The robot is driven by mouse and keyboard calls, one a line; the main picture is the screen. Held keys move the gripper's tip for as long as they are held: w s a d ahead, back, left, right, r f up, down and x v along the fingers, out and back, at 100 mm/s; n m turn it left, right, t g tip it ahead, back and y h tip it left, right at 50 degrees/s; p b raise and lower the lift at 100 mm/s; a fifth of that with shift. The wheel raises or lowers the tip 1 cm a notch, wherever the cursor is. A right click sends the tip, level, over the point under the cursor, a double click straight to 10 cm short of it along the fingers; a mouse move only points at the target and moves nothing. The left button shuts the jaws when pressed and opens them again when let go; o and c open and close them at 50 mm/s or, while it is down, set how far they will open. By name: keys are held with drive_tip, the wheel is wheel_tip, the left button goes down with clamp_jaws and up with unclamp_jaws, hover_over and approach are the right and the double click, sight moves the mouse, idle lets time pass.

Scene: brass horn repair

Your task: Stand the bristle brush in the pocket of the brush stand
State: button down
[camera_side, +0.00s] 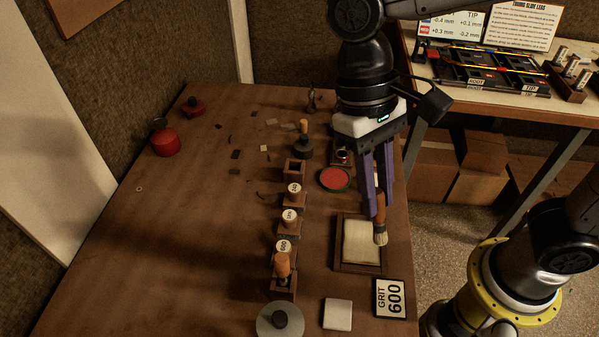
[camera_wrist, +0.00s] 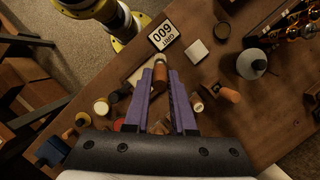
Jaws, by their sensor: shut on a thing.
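The bristle brush, with a brown-orange handle and pale bristles (camera_side: 381,239), hangs bristles down, slightly tilted, over the right part of a wooden tray with a cream pad. My gripper (camera_side: 377,212) points down with its purple fingers shut on the handle. In the wrist view the brush (camera_wrist: 160,66) shows between the fingertips of my gripper (camera_wrist: 162,75). A small wooden block with an open, empty-looking top (camera_side: 293,168) stands at the far end of a row of blocks, left of my gripper. I cannot tell for sure whether it is the brush stand.
The wooden tray (camera_side: 340,262) lies under the brush. A "GRIT 600" card (camera_side: 389,298) and a pale square pad (camera_side: 337,314) lie nearer. Several labelled round pieces (camera_side: 290,215) stand in the row to the left. A red-topped tin (camera_side: 335,179) lies behind. The table's left side is mostly clear.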

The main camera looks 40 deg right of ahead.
drive_tip(key=shift+w+a+r+t, duration=0.1)
drive_tip(key=shift+w+t, duration=0.1)
drive_tip(key=shift+t, duration=0.1)
drive_tip(key=w+d+t, duration=0.3)
drive_tip(key=w, duration=1.8)
drive_tip(key=shift+w, duration=0.2)
drive_tip(key=shift+a, duration=0.1)
drive_tip(key=shift+f, duration=2.45)
drive_tip(key=shift+f, duration=2.1)
